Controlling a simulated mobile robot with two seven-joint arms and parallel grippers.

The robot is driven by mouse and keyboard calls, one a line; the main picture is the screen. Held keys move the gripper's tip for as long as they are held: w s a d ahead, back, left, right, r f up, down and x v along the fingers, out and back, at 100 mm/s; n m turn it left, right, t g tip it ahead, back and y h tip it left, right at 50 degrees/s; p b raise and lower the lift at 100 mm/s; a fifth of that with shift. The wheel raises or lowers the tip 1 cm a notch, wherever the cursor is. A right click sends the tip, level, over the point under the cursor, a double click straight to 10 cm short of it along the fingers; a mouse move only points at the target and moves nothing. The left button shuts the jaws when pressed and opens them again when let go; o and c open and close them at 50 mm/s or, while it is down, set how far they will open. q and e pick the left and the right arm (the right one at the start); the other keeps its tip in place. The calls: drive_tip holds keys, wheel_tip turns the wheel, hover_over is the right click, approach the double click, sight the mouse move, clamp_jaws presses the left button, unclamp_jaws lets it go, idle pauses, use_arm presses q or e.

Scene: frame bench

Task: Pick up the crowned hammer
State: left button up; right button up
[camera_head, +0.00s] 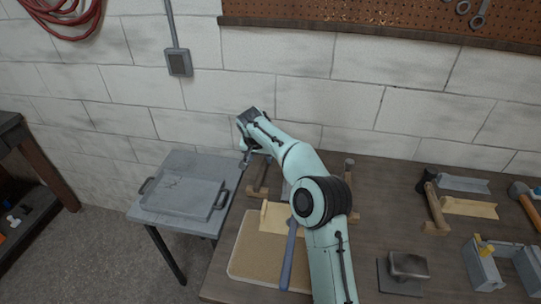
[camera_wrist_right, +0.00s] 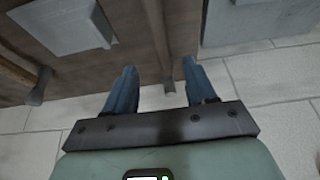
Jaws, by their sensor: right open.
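My right gripper (camera_head: 246,158) hangs beyond the bench's far left corner, near the grey tray. In the right wrist view its two blue fingers (camera_wrist_right: 160,86) are apart with nothing held between them. A wooden bar or handle (camera_wrist_right: 154,35) points towards the gap, its end near the fingertips; it seems to be the wooden piece (camera_head: 262,180) at the bench's left edge. I cannot tell whether this is the crowned hammer. A dark-headed hammer with a wooden handle (camera_head: 435,208) lies right of my arm. Another hammer (camera_head: 525,203) lies at the far right.
The grey tray (camera_head: 168,203) sits on a side table at left. My arm crosses the bench (camera_head: 360,255), hiding part of it. A blue-handled tool (camera_head: 289,258) lies on a tan board (camera_head: 250,255). A metal block (camera_head: 408,266) stands at right. The brick wall is close behind.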

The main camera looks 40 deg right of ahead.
sight(262, 168)
drive_tip(key=x, duration=0.6)
drive_tip(key=shift+w+f, duration=0.15)
drive_tip(key=shift+f, duration=0.25)
drive_tip(key=shift+p+x, duration=0.55)
drive_tip(key=shift+x, duration=2.15)
drive_tip(key=shift+a, duration=0.15)
drive_tip(key=shift+c, duration=0.9)
use_arm(q)
drive_tip(key=shift+w+r, duration=0.65)
drive_tip(key=shift+w, duration=0.25)
use_arm(e)
clamp_jaws()
